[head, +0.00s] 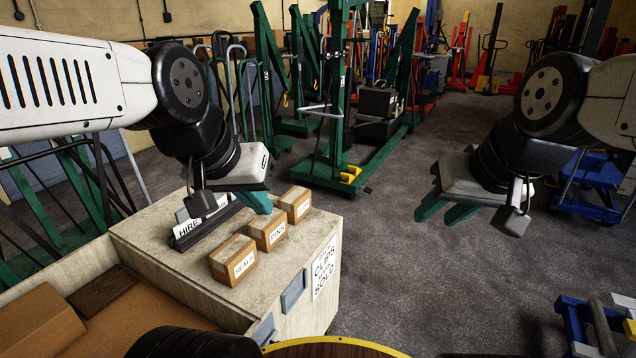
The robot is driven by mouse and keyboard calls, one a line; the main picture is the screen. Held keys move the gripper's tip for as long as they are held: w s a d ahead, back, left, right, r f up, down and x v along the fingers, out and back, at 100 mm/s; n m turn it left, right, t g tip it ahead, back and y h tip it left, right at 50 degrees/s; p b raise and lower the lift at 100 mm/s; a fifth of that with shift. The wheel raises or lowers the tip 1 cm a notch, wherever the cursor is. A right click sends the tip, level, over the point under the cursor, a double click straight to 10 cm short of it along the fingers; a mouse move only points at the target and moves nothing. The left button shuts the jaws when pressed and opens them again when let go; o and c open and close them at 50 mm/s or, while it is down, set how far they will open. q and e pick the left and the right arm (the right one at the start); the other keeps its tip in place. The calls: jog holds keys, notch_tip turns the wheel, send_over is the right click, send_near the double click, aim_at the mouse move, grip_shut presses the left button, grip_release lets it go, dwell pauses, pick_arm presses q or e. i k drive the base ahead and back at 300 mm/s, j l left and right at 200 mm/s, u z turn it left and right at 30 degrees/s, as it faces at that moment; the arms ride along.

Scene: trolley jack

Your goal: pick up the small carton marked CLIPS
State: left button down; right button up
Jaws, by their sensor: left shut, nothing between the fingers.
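Three small brown cartons stand in a row on the counter top. The nearest reads SEALS (233,261) and the middle one reads PINS (267,230). The far one (295,204) has a white label too small to read surely; by elimination it may be the CLIPS carton. My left gripper (260,206) is shut and empty, pointing down behind the PINS carton and just left of the far carton. Whether it touches either is unclear. My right gripper (446,210) hangs over the floor to the right, its teal fingers apart and empty.
A HIRE sign (188,229) in a dark holder stands left of the cartons on the counter (150,238). A paper notice (324,267) is on its right side. A green hoist (330,165) stands behind. Grey floor is clear right of the counter.

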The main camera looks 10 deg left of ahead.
aim_at(296, 201)
jog(key=i+l, duration=0.2)
jog(key=i, duration=0.2)
jog(key=i+l, duration=0.15)
jog(key=i, duration=0.25)
jog(key=i+l, duration=0.2)
jog(key=i, duration=0.2)
jog(key=u, duration=0.4)
jog(key=i+l+u, duration=0.1)
jog(key=u, duration=0.65)
jog(key=i+l+u, duration=0.1)
jog(key=u, duration=0.25)
